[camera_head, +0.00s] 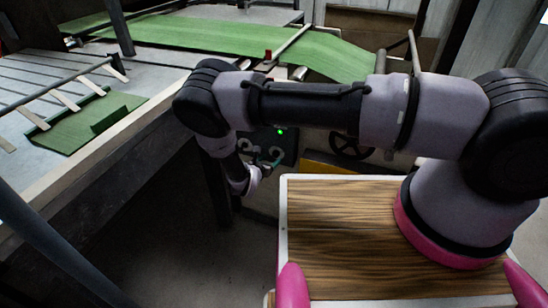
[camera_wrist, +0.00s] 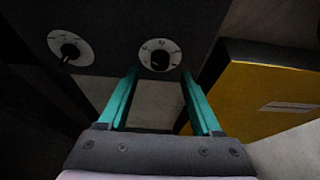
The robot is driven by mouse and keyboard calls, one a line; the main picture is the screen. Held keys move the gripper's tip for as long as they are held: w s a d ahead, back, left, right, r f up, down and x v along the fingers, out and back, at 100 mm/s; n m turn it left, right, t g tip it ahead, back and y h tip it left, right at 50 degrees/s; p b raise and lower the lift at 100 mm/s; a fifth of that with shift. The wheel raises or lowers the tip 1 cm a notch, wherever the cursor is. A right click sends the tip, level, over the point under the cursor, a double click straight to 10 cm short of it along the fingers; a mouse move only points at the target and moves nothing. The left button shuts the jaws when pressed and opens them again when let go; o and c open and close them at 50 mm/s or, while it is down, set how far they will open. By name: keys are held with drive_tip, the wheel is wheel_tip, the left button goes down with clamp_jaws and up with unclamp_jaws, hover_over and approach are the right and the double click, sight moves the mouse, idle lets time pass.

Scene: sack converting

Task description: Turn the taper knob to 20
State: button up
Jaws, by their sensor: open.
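A dark control panel (camera_head: 287,142) with a lit green lamp (camera_head: 280,131) is on the machine's side, beyond my bent arm. In the wrist view it carries two black knobs on pale marked dials: a left knob (camera_wrist: 69,51) and a right knob (camera_wrist: 159,61). The right knob's pointer is hard to read. The scale numbers and any labels are too small to read, so I cannot tell which is the taper knob. My gripper (camera_wrist: 159,75) is open and empty, its teal fingers on either side of the space just below the right knob. It also shows small in the head view (camera_head: 270,163).
A yellow box (camera_wrist: 262,95) stands close to the right of my gripper. A black handwheel (camera_head: 351,147) is right of the panel. A worktable (camera_head: 110,150) with green sheets fills the left. A wood-topped surface (camera_head: 340,235) lies in front.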

sight(275, 156)
drive_tip(key=shift+x, duration=2.2)
clamp_jaws()
drive_tip(key=m+y, duration=0.1)
drive_tip(key=m, duration=0.1)
drive_tip(key=m+t+y, duration=0.1)
drive_tip(key=m, duration=0.1)
drive_tip(key=shift+s+d+f+y, duration=0.1)
drive_tip(key=shift+d+f+y, duration=0.05)
drive_tip(key=shift+d+y, duration=0.15)
drive_tip(key=m+t+y, duration=0.1)
drive_tip(key=m, duration=0.1)
drive_tip(key=m+y, duration=0.1)
drive_tip(key=m, duration=0.1)
drive_tip(key=shift+f+t, duration=0.1)
drive_tip(key=shift+t, duration=0.3)
